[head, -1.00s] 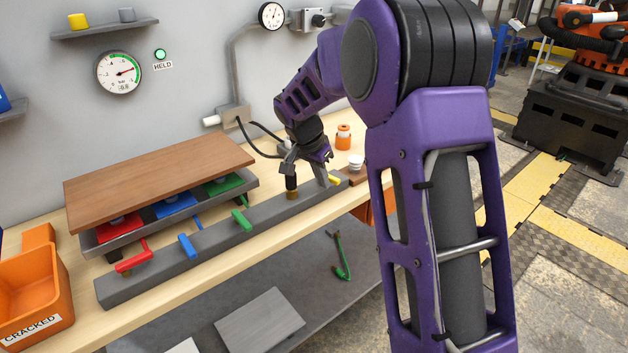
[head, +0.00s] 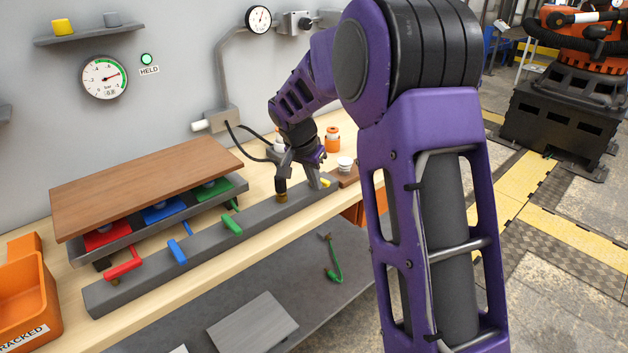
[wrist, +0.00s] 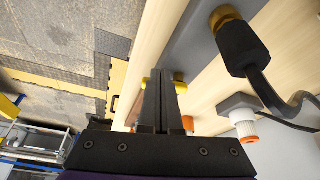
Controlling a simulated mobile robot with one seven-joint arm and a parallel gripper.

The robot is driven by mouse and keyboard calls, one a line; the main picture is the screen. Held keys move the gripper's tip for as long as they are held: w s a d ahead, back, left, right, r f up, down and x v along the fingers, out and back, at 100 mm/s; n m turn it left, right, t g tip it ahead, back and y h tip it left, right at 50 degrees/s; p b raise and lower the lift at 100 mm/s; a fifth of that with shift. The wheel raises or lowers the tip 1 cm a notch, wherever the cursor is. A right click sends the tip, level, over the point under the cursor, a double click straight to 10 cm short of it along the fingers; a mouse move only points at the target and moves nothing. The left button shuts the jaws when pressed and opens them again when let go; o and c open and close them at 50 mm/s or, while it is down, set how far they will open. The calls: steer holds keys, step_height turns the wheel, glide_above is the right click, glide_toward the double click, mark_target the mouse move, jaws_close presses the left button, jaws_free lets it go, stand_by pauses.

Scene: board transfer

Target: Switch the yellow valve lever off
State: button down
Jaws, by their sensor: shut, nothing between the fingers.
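The yellow valve lever (head: 326,183) is at the far right end of the grey manifold bar (head: 200,247), partly hidden by my gripper. My gripper (head: 316,186) is shut and empty, with its fingers pointing down right at the lever. In the wrist view the shut fingers (wrist: 161,88) cross in front of the yellow lever (wrist: 180,86); yellow shows on both sides of them. I cannot tell whether they touch it. Red (head: 123,263), blue (head: 177,250) and green (head: 232,224) levers sit further left along the bar.
A black hose fitting (head: 281,188) stands on the bar just left of my gripper; it also shows in the wrist view (wrist: 240,47). A brown board (head: 145,190) lies over a tray at left. The gauge (head: 105,77) has a lit green lamp (head: 146,59) marked HELD.

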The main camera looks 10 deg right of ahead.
steer(key=shift+d+n, duration=0.25)
steer(key=shift+n, duration=0.35)
steer(key=shift+d+n+t+y, duration=0.3)
steer(key=shift+n+y, duration=0.1)
steer(key=shift+n, duration=0.3)
steer(key=n, duration=0.1)
steer(key=d+n+p, duration=0.1)
steer(key=n+y+p, duration=0.1)
steer(key=shift+w+d+r, duration=0.15)
steer(key=shift+w, duration=0.1)
steer(key=n+y+p, duration=0.1)
steer(key=n+p, duration=0.1)
steer(key=w+d+n+y+p, duration=0.1)
steer(key=n+p, duration=0.1)
steer(key=shift+w+d+n+t, duration=0.1)
steer(key=shift+d+n+t, duration=0.05)
steer(key=shift+n+t, duration=0.2)
steer(key=shift+w+d+n+y+p, duration=0.1)
steer(key=shift+w+n+y+p, duration=0.1)
steer(key=shift+n+p, duration=0.35)
steer(key=shift+w+d+n+y+p, duration=0.1)
steer(key=shift+w+n+y+p, duration=0.1)
steer(key=shift+n, duration=0.5)
steer(key=shift+f+n, duration=0.2)
steer(key=shift+n, duration=0.1)
steer(key=shift+a, duration=0.15)
